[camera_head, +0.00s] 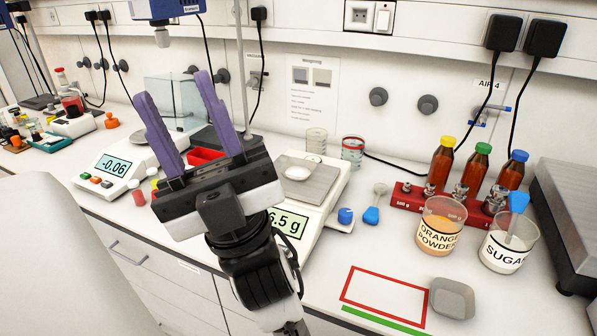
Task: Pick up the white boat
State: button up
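A small white boat (298,173) rests on the metal pan of a balance (316,183) whose display is partly hidden by my arm. My gripper (174,86) has two long purple fingers that point up and away in the picture. The fingers are spread apart with nothing visible between them, so it is open. It is to the left of the white boat and apart from it.
A grey square dish (452,298) lies beside a red outlined rectangle (386,296) at the front right. Beakers of orange powder (437,234) and sugar (505,250) stand before a red rack (412,197) with brown bottles. A second balance (114,171) stands left.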

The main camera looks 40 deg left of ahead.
aim_at(295, 169)
jog(key=k+u, duration=0.2)
jog(key=u, duration=0.25)
jog(key=k+j+u, duration=0.15)
jog(key=u, duration=0.3)
jog(key=i, duration=0.9)
jog(key=j+u, duration=0.05)
jog(key=j, duration=0.05)
